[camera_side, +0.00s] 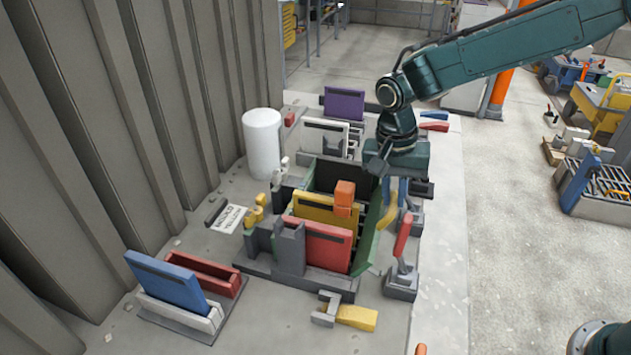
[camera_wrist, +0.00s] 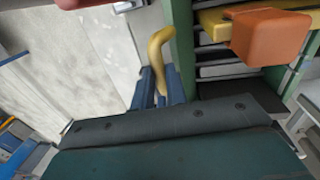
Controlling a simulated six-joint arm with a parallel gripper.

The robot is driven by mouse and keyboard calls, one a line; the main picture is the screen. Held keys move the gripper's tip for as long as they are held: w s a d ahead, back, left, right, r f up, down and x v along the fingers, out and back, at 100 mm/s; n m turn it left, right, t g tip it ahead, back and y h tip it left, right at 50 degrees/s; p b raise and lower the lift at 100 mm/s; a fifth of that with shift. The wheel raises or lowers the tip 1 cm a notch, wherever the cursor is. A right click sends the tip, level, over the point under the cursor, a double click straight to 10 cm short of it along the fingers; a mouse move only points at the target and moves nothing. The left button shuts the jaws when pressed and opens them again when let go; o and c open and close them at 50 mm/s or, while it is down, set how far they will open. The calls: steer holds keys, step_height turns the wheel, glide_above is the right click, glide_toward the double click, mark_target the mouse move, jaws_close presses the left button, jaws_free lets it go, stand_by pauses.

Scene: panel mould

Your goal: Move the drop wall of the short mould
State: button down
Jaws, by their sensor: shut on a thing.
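The green drop wall (camera_side: 366,246) stands along the right side of the mould, leaning outward a little. It shows as a green strip in the wrist view (camera_wrist: 183,50). A curved yellow handle (camera_side: 387,219) is on its outer side; it also shows in the wrist view (camera_wrist: 157,48). My gripper (camera_side: 394,199) reaches down from above, with its blue fingers (camera_wrist: 158,90) shut on the yellow handle. A yellow panel (camera_side: 312,207) and a red panel (camera_side: 322,245) stand inside the mould. The wall's lower edge is partly hidden.
An orange block (camera_side: 345,191) sits above the yellow panel, close to the wall. A red-handled lever (camera_side: 403,238) stands just right of the wall. A blue panel (camera_side: 168,283) stands in a rack at front left. A white cylinder (camera_side: 262,143) stands behind.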

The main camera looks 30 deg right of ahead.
steer(key=shift+w+a+r+g+h, duration=0.25)
steer(key=shift+w+a+g+h, duration=0.15)
steer(key=shift+w+a, duration=1.7)
steer(key=shift+a, duration=0.05)
steer(key=shift+a+f, duration=0.1)
steer(key=c, duration=1.4)
jaws_free()
steer(key=v, duration=0.7)
steer(key=shift+r, duration=0.3)
